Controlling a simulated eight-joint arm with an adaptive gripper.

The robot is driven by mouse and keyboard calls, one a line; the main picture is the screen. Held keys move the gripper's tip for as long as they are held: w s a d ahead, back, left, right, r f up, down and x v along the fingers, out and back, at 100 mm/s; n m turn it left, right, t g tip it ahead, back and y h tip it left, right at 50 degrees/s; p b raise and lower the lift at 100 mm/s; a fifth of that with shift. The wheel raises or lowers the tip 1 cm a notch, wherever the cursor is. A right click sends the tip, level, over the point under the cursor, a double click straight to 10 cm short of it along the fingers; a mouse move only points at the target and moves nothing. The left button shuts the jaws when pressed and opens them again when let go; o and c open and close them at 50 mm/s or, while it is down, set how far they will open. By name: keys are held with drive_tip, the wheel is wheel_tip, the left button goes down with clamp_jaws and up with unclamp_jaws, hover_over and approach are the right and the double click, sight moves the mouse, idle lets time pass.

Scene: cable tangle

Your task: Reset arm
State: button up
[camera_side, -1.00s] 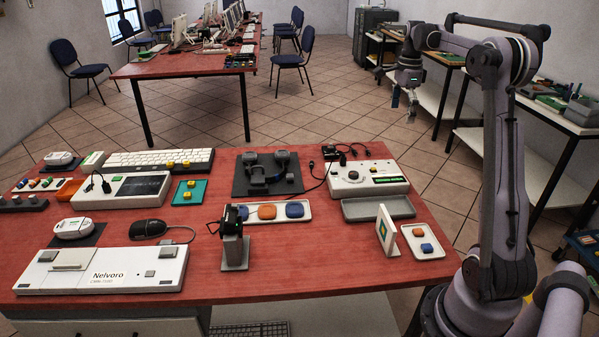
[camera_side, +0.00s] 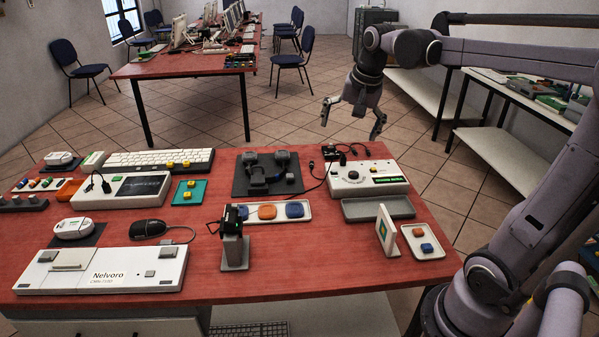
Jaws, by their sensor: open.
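My gripper (camera_side: 351,119) is open and empty. It hangs in the air, in the picture just above the back right part of the red table (camera_side: 330,265). Its two fingers are spread apart and point down. It touches nothing that I can see. Below it in the picture are a white device with a green display (camera_side: 368,178) and a small group of black cable connectors (camera_side: 345,152). My arm reaches in from the right.
A black mat (camera_side: 240,185) with dark grey parts, a tray with orange and blue pieces (camera_side: 267,211), a grey stand (camera_side: 235,250), an upright white panel (camera_side: 387,232) and a white console (camera_side: 100,268) stand on the table. Thin black cables lie near the connectors.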

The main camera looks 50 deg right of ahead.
drive_tip(key=s+a+f+n+t, duration=0.1)
drive_tip(key=s+a+f+n, duration=0.1)
drive_tip(key=a+f+n, duration=0.1)
drive_tip(key=s+a+f+n+t+y, duration=0.1)
drive_tip(key=s+a+f+n, duration=0.1)
drive_tip(key=a+n, duration=0.3)
drive_tip(key=s+a+f+n+t, duration=0.1)
drive_tip(key=s+a+f+n, duration=0.2)
drive_tip(key=a, duration=0.5)
drive_tip(key=shift+s+a+f+n+t+y, duration=0.35)
drive_tip(key=shift+s+n, duration=0.2)
drive_tip(key=shift+n, duration=0.35)
drive_tip(key=shift+r, duration=0.1)
drive_tip(key=w+d+r+n+g, duration=0.2)
drive_tip(key=w+d+r, duration=0.4)
drive_tip(key=w, duration=0.2)
drive_tip(key=w+d+r+n+g, duration=0.2)
drive_tip(key=w+d+n+g, duration=0.15)
drive_tip(key=w+d, duration=1)
drive_tip(key=d+f+n+g, duration=0.2)
drive_tip(key=d+f+n, duration=0.3)
drive_tip(key=d, duration=0.9)
wheel_tip(320, 180, down, 10)
drive_tip(key=m, duration=0.1)
drive_tip(key=shift+a+f, duration=0.15)
